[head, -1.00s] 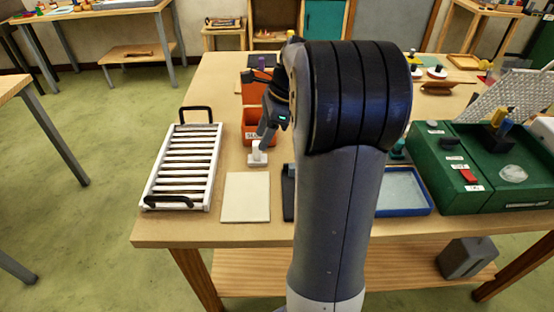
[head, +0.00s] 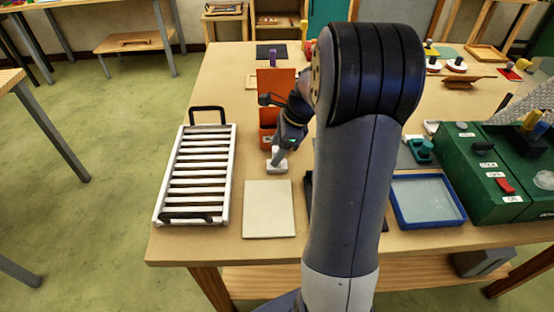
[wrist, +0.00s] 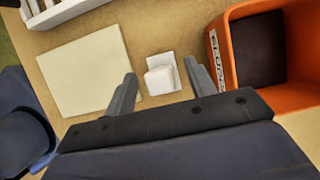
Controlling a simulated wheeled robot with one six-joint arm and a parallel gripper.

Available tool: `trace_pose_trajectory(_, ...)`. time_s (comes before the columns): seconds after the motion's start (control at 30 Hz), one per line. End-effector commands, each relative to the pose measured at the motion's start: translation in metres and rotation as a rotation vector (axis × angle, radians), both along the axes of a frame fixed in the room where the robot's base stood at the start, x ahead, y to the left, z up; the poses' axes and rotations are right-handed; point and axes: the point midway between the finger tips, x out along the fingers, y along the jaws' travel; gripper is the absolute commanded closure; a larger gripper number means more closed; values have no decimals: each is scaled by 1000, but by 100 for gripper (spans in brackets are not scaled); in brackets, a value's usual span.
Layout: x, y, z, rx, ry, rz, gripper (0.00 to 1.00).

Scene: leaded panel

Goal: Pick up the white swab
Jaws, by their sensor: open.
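The white swab (wrist: 160,77) is a small white block on a flat white base, on the wooden table between the pale square board and the orange bin. It also shows in the head view (head: 277,168), just below my gripper (head: 279,155). In the wrist view my gripper (wrist: 160,69) is open, with one grey finger on each side of the swab in the picture. The fingers do not visibly grip it. I cannot tell how far above the table the fingertips are.
The orange bin (wrist: 231,56) stands close on the swab's right in the wrist view. The pale board (head: 269,209) lies in front of the swab, and a white slatted rack (head: 167,177) stands at left. A blue-rimmed tray (head: 461,217) and green box (head: 457,160) are at right.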

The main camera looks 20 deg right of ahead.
Motion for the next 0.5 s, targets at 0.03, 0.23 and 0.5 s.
trace_pose_trajectory(0.03, 0, 1, -2, 0, 1, 0, 47)
trace_pose_trajectory(0.23, 0, 1, -2, 0, 0, 0, 47)
trace_pose_trajectory(0.5, 0, 1, -2, 0, 0, 0, 69)
